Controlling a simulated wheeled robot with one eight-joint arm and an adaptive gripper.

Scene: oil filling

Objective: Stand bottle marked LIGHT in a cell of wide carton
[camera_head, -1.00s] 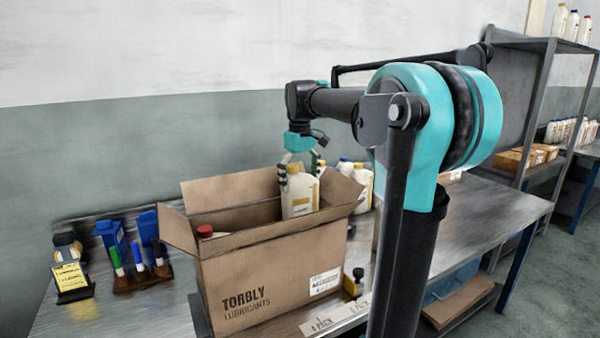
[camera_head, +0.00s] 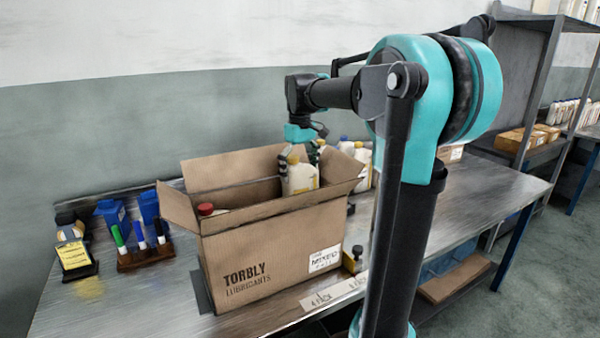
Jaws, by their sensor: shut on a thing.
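My gripper (camera_head: 301,160) is shut on a cream-white bottle (camera_head: 301,180) with a yellowish label. The bottle hangs roughly upright in the right part of the open cardboard carton (camera_head: 270,255) printed TORBLY LUBRICANTS. The carton's front wall and flap hide the bottle's lower end, so I cannot tell whether it touches the bottom. The writing on its label is too small to read. A red-capped container (camera_head: 206,209) shows inside the carton at the left. The cells inside are mostly hidden.
More pale bottles (camera_head: 361,153) stand behind the carton at the right. Left of it are a marker rack (camera_head: 145,258), blue boxes (camera_head: 110,213) and a yellow-labelled item (camera_head: 73,255). A 4 PACK strip (camera_head: 333,294) lies in front.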

